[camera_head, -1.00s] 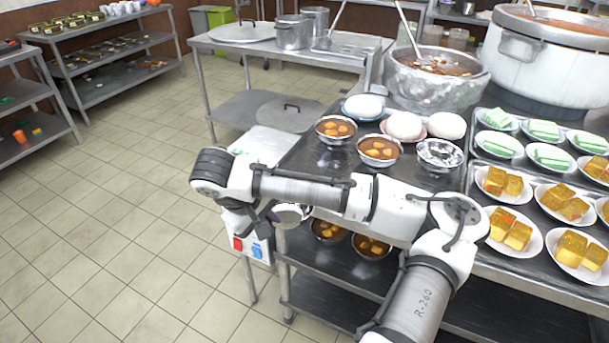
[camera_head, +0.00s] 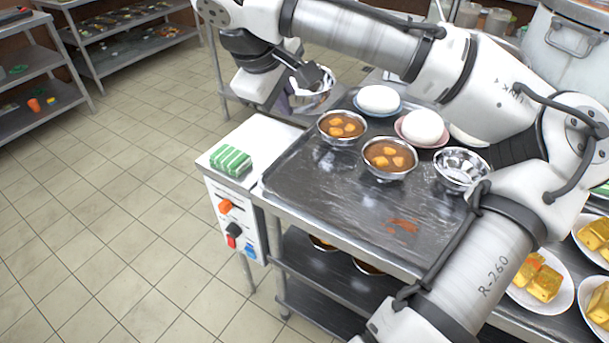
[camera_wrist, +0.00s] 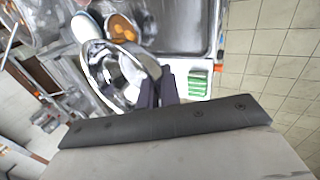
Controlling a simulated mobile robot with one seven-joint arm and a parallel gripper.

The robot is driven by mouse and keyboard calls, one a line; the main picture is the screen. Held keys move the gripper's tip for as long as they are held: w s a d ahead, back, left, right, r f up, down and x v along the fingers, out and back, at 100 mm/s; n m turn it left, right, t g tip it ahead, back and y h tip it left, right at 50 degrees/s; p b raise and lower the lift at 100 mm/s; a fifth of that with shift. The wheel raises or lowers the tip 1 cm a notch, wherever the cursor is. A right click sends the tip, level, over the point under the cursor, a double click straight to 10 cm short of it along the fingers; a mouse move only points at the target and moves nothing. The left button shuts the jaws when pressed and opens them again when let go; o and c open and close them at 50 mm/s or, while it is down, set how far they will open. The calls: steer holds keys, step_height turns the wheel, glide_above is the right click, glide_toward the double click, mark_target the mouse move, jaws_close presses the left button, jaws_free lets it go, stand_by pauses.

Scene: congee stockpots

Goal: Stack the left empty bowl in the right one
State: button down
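My gripper (camera_head: 306,80) is shut on the rim of an empty steel bowl (camera_head: 316,98), held tilted in the air beyond the far left edge of the counter. In the wrist view the bowl (camera_wrist: 100,80) sits left of the dark fingers (camera_wrist: 160,84). The other empty steel bowl (camera_head: 462,169) stands upright on the counter, to the right of the filled bowls and clear of my gripper. It cannot be made out for sure in the wrist view.
Two filled bowls, one on the left (camera_head: 342,127) and one in the middle (camera_head: 389,158), stand near white buns on plates (camera_head: 420,127). A green striped block (camera_head: 231,161) lies on the control box (camera_head: 237,205). The counter's front (camera_head: 340,205) is mostly clear, with a brown smear.

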steer(key=shift+s, duration=0.1)
step_height(320, 180, down, 20)
steer(key=shift+r, duration=0.2)
stand_by(0.4)
steer(key=shift+f, duration=0.15)
steer(key=c, duration=1.6)
jaws_free()
steer(key=shift+f, duration=0.1)
